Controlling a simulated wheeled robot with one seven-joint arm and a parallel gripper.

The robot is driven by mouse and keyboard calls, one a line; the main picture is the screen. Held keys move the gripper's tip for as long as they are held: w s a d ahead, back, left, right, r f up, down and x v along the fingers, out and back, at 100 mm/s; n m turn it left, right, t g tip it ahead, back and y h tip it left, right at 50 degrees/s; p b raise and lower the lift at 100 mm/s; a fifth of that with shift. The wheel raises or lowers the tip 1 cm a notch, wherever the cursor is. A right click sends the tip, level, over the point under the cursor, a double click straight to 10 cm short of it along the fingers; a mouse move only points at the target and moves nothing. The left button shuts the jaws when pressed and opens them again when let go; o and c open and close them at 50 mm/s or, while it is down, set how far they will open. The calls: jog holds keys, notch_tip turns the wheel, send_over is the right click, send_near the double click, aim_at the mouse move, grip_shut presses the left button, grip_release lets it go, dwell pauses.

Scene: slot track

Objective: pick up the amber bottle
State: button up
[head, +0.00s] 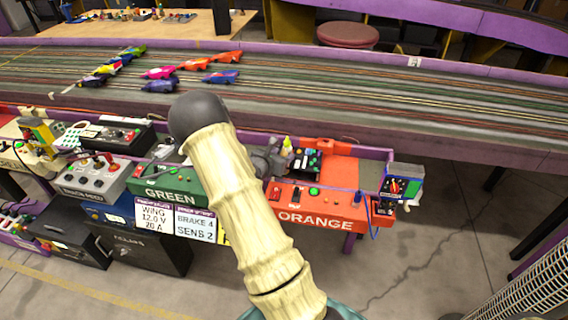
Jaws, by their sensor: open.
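A small bottle (286,146) with a yellowish body and a pale tip stands behind the orange control panel in the head view, just left of a dark box with small parts. It is the only bottle I can make out, and at this size I cannot be sure that it is amber. A grey jointed part just left of it looks like my gripper (268,158). It is partly hidden behind my cream-coloured arm, and its fingers are not clear. It is open, with nothing visibly held. I cannot tell whether it touches the bottle.
The orange panel (318,207) and the green panel (165,180) line the front shelf. A small blue-framed box (402,180) stands at the shelf's right end. The slot track (400,105) with several toy cars runs behind. The floor at right is mostly free.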

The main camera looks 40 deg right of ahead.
jog(key=shift+x, duration=1.15)
grip_shut()
